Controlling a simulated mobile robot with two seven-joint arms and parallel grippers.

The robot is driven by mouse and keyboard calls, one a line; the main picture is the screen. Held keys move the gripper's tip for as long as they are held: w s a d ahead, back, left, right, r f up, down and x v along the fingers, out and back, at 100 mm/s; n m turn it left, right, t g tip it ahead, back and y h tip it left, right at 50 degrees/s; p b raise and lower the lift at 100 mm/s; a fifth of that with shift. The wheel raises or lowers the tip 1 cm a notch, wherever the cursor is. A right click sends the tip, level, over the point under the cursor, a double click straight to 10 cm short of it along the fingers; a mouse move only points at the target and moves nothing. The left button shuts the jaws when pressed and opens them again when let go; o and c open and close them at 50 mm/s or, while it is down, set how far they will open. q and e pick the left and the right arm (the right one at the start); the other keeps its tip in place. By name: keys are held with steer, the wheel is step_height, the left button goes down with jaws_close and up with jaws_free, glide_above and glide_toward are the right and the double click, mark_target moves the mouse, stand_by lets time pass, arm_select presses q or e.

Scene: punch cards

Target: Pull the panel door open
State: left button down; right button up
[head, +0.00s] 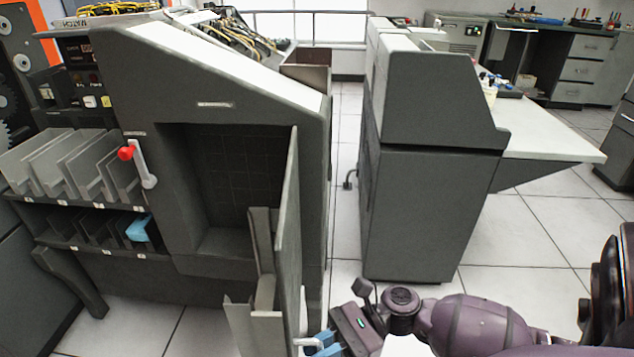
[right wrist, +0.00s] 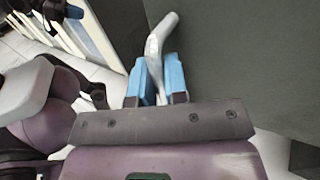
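The panel door (head: 289,230) stands swung out from the grey machine, seen nearly edge-on in the head view. The opening (head: 235,190) behind it shows a dark grid. My right gripper (head: 324,344) is at the door's lower right side. Its blue fingers are closed on the pale door handle (head: 306,342), which passes between them in the right wrist view (right wrist: 155,62). The door's dark face (right wrist: 240,60) fills the right of that view. My left gripper is not in the head view; a small blue-tipped dark part at the wrist view's upper left may be it.
A red-knobbed lever (head: 127,153) and card trays (head: 70,165) are left of the opening. A grey cabinet (head: 425,210) with a side table (head: 550,140) stands to the right. Tiled floor (head: 345,230) is clear between the machine and cabinet.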

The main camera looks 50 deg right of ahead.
steer(key=o, duration=0.4)
steer(key=shift+s+d, duration=0.25)
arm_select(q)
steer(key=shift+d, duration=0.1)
arm_select(e)
steer(key=shift+w, duration=0.1)
arm_select(q)
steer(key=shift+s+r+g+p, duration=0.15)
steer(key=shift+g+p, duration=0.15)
steer(key=shift+p, duration=0.65)
arm_select(e)
steer(key=shift+v, duration=5.4)
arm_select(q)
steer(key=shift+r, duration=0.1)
